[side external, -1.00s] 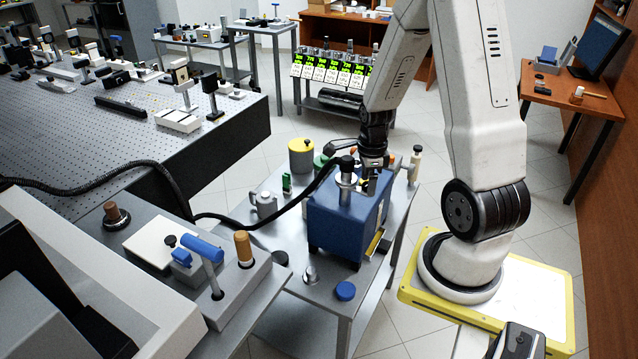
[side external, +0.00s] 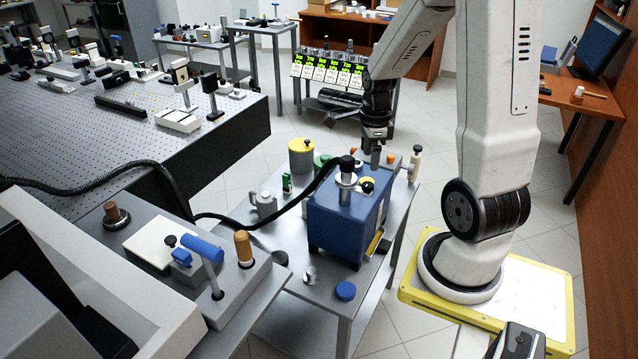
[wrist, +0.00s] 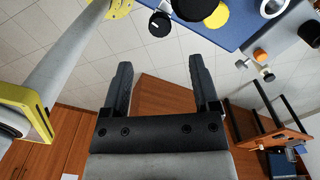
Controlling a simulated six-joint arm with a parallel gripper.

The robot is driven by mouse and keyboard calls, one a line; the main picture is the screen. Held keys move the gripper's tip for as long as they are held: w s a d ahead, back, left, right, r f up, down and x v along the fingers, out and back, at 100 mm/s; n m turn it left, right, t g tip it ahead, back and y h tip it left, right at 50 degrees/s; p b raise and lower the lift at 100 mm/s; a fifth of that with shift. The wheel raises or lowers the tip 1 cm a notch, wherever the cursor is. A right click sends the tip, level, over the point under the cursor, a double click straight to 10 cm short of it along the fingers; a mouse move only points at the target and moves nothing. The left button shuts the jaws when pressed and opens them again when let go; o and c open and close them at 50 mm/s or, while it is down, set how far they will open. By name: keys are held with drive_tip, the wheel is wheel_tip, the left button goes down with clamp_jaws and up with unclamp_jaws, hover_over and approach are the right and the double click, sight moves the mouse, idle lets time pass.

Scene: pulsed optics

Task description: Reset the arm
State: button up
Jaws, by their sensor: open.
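My gripper (side external: 376,156) hangs over the far right part of the small grey table, just behind and above the blue box (side external: 345,222). In the wrist view my gripper (wrist: 160,80) has its two dark fingers wide apart with nothing between them; floor and a wooden surface show beyond. The blue box carries a metal post with a black hose, and a yellow-topped black knob (side external: 367,186). Part of the blue box (wrist: 235,22) shows at the top of the wrist view.
A black hose (side external: 235,217) arches to the box. An optical table (side external: 120,130) stands left.

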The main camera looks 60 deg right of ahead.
idle(0.3)
drive_tip(key=shift+w+a+n, duration=0.35)
drive_tip(key=shift+a+n, duration=0.1)
drive_tip(key=shift+n, duration=0.05)
drive_tip(key=w+a+n+t, duration=0.2)
drive_tip(key=w+a+n, duration=0.1)
drive_tip(key=a+n, duration=1.8)
drive_tip(key=shift+w+a+f+n+t, duration=0.15)
drive_tip(key=shift+a+f+n+t, duration=0.15)
drive_tip(key=shift+n, duration=3.2)
